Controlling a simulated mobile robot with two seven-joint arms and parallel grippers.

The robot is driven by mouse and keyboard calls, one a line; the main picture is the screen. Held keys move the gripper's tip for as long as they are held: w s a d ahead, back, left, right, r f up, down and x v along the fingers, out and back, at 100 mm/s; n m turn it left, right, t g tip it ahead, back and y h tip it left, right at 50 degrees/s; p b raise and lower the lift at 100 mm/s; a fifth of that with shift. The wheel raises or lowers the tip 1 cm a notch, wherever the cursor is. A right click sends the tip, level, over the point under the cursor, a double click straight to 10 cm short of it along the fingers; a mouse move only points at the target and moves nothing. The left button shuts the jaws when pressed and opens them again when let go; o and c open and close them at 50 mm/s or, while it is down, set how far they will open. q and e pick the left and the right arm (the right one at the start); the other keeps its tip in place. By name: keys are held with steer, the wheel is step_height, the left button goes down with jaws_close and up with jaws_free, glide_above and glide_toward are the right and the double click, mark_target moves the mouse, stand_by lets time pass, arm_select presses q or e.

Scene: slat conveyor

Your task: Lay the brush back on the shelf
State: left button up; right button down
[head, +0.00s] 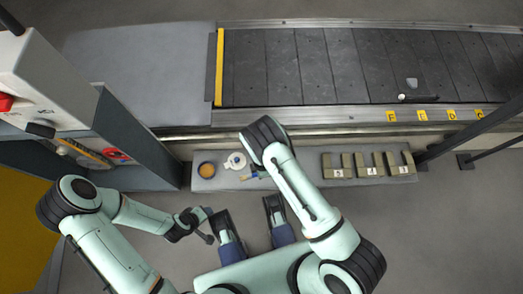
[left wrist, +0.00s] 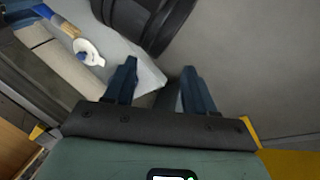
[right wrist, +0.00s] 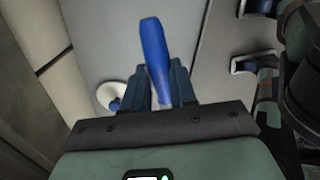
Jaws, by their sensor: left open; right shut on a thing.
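The brush (head: 248,177) has a blue handle and a tan end. In the head view it is low over or on the grey shelf (head: 300,172), partly hidden by my right arm. My right gripper (right wrist: 163,85) is shut on the blue handle (right wrist: 153,45), which sticks out beyond the fingertips. The brush also shows at the top left of the left wrist view (left wrist: 68,28). I cannot tell whether it touches the shelf. My left gripper (left wrist: 157,75) is open and empty, away from the shelf; it also shows in the head view (head: 210,225).
A white round item (head: 236,161) lies beside the brush. A round item with a tan middle (head: 207,170) is at the shelf's left end. Several numbered blocks (head: 368,165) stand on the right. The slat conveyor (head: 310,65) runs behind. Bare shelf lies before the blocks.

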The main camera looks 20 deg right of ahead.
steer(key=shift+f+b, duration=0.4)
steer(key=shift+f, duration=0.4)
steer(key=shift+f+b, duration=0.5)
steer(key=shift+f, duration=0.25)
arm_select(q)
steer(key=shift+w+a+f+b, duration=0.2)
steer(key=shift+a+f, duration=0.15)
steer(key=shift+f, duration=0.35)
steer(key=shift+w+a+f+b, duration=0.2)
steer(key=shift+a+f, duration=0.15)
steer(key=shift+f, duration=0.3)
steer(key=shift+w+a+f+b, duration=0.1)
steer(key=shift+w+a+f, duration=0.2)
steer(key=shift+f, duration=0.4)
arm_select(e)
steer(key=shift+f, duration=0.75)
arm_select(q)
steer(key=shift+s, duration=0.1)
steer(key=shift+f+y+b, duration=0.3)
steer(key=shift+f+b, duration=0.05)
arm_select(e)
steer(key=shift+f, duration=0.45)
steer(key=c, duration=0.8)
jaws_free()
